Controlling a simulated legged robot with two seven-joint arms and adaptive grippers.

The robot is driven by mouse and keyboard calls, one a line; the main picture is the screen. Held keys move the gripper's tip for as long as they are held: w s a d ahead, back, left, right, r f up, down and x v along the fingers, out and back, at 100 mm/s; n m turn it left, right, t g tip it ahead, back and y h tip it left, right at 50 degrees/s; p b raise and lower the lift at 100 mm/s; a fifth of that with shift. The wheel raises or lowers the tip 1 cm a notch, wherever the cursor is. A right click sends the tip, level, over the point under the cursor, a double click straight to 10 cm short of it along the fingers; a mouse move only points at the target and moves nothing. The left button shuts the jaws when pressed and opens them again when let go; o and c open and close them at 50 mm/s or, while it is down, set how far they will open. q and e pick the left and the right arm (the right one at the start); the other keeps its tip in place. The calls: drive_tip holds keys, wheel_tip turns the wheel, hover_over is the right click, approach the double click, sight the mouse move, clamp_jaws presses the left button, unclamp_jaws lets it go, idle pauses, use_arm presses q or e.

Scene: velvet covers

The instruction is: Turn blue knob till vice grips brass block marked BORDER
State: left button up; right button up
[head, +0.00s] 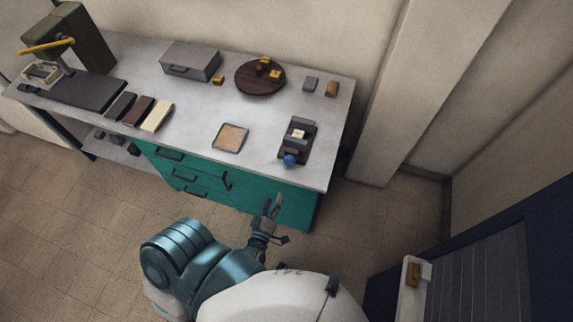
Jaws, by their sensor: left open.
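The dark vice (298,138) stands near the right end of the light grey bench top. Its blue knob (290,159) faces the bench's front edge. A small pale yellow block (298,133) sits between the vice jaws; I cannot read any marking, nor tell whether the jaws touch it. My left gripper (274,206) is open and empty, in front of the teal drawers, below the bench top and apart from the knob. My right gripper is not in view.
On the bench (200,128) are a round dark board (246,80) with brass pieces, a grey box (190,62), a square tray (231,138), several coloured slabs and a green press (82,38). Bare top surrounds the vice. A dark blue unit (480,270) stands at lower right.

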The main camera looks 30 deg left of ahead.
sight(288, 163)
use_arm(q)
drive_tip(key=shift+m, duration=0.3)
drive_tip(key=p+x, duration=0.1)
drive_tip(key=x, duration=1.6)
drive_tip(key=shift+w+d, duration=0.1)
drive_tip(key=shift+w, duration=0.05)
drive_tip(key=c, duration=1.2)
